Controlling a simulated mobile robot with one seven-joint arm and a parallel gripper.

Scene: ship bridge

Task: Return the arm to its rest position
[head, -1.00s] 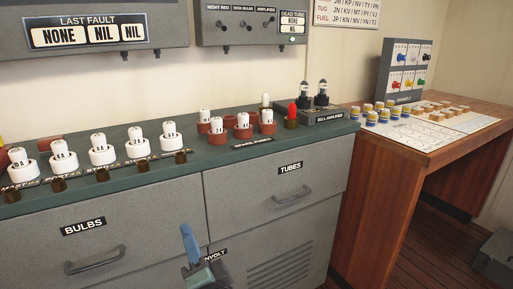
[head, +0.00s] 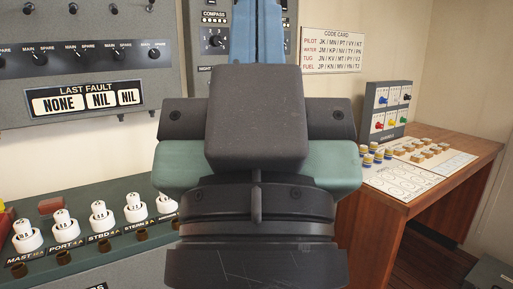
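My gripper (head: 257,32) stands upright, large and close, in the middle of the head view. Its blue finger part points up and runs out of the top edge, so the fingertips are hidden. The dark body of my wrist and its green side pieces fill the centre below.
A wooden desk (head: 420,205) with cards and a switch box (head: 390,108) stands right. My arm hides the cabinet's right part.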

